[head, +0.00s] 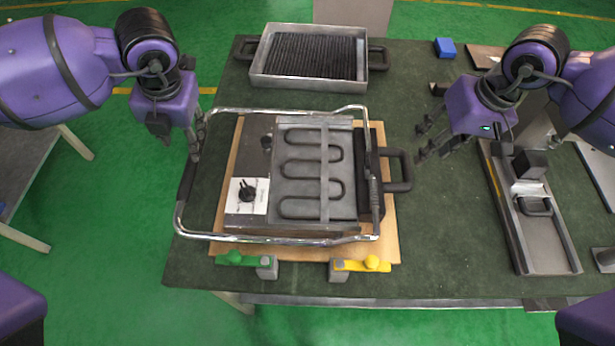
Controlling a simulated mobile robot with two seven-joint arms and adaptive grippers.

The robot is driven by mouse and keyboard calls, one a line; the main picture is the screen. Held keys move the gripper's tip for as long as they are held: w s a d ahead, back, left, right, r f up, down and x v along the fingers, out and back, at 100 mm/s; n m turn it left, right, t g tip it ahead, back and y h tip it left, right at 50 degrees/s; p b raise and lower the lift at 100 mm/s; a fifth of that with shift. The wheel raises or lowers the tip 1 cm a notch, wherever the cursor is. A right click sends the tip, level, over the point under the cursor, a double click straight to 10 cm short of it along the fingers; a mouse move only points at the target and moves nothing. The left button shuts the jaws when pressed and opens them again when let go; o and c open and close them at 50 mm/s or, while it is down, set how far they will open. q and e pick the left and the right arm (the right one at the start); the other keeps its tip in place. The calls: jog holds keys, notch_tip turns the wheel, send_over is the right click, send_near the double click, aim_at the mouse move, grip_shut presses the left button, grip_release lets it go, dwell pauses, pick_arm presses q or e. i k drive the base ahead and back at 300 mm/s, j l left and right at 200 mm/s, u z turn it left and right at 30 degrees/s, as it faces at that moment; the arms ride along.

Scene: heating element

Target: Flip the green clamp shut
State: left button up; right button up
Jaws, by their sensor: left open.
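The green clamp (243,260) sits at the front left edge of the wooden board (230,247), with its green bar lying roughly along the edge and a grey block at its right end. A yellow clamp (362,265) sits to its right on the same edge. My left gripper (196,143) is open and empty, beside the upper left of the metal frame, well behind the green clamp. My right gripper (426,142) is open and empty over the table, to the right of the heating unit.
The heating unit (312,200) with a coiled element lies on the board, circled by a chrome tube frame (290,241). A grill tray (258,82) stands at the back. A metal rail fixture (545,250) and a blue block (445,47) are on the right. Green table surface is bare at front left.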

aim_at(233, 256)
jog(key=k, duration=2)
